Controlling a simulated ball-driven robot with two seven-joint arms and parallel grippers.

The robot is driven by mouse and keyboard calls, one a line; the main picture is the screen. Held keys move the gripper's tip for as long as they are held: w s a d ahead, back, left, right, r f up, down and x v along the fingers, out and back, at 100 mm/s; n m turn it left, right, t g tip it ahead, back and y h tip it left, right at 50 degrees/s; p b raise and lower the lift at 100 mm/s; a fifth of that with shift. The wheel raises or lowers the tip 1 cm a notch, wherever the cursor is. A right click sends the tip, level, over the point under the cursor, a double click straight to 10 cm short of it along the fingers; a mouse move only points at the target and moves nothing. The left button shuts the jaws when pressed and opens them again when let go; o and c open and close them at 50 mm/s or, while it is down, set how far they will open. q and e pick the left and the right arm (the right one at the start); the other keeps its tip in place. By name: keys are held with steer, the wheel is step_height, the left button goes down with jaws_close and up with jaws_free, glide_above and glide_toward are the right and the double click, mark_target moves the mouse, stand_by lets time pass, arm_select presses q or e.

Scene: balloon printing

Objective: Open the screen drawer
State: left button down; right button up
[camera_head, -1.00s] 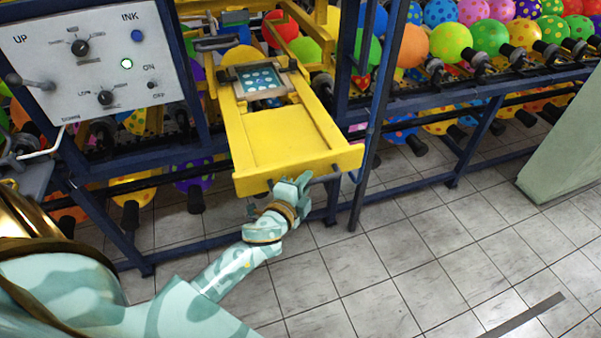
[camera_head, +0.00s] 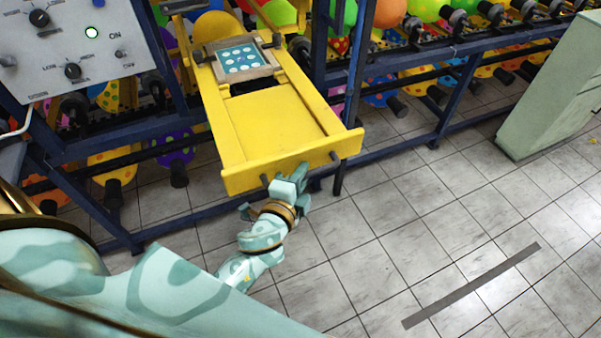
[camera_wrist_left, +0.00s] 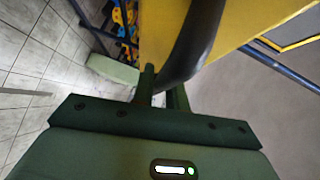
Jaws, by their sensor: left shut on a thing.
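The yellow screen drawer (camera_head: 275,125) juts out of the blue machine frame toward me. A small framed screen (camera_head: 241,60) with pale dots on blue lies near its back end. My left gripper (camera_head: 290,185) is at the drawer's front board, low and near its middle. In the left wrist view a dark curved handle (camera_wrist_left: 197,38) passes between the fingers (camera_wrist_left: 163,88), which are shut on it. The yellow drawer (camera_wrist_left: 250,20) shows behind the handle. In the head view the handle is mostly hidden by the gripper. My right gripper is out of view.
A grey control panel (camera_head: 95,75) stands at the left of the drawer. Coloured balloons on black holders line the blue rack (camera_head: 395,70) behind. A pale green cabinet (camera_head: 550,90) stands at the right. The tiled floor (camera_head: 400,240) in front is clear except for a flat grey strip.

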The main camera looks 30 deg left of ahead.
arm_select(q)
steer(key=c, duration=1.7)
jaws_free()
steer(key=s+r+b, duration=0.1)
steer(key=s+b, duration=0.2)
steer(key=s, duration=0.8)
steer(key=shift+s+d+r, duration=0.3)
steer(key=shift+s+d, duration=0.1)
steer(key=shift+d, duration=0.05)
